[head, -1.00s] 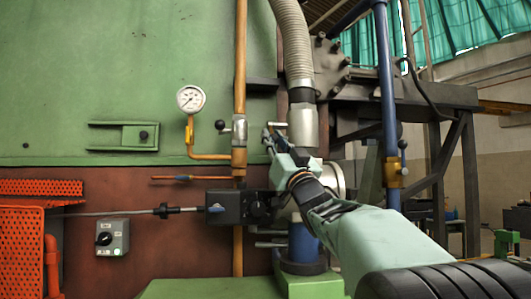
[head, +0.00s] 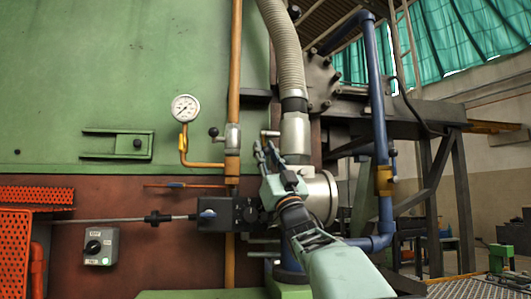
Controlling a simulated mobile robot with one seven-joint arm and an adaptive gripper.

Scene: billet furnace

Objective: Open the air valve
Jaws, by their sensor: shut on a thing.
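A silver air valve body (head: 295,136) sits under the ribbed grey hose in the head view. A short light handle (head: 270,133) sticks out from its left side. My gripper (head: 267,150) is at this handle, just left of the valve body, with its fingers pointing up and away from me. It is shut on what looks like the handle. The fingers hide part of the grip, so the exact contact is not clear.
A black actuator box (head: 216,214) is left of my wrist. A blue pipe (head: 379,95) with a brass fitting (head: 384,181) rises at right.

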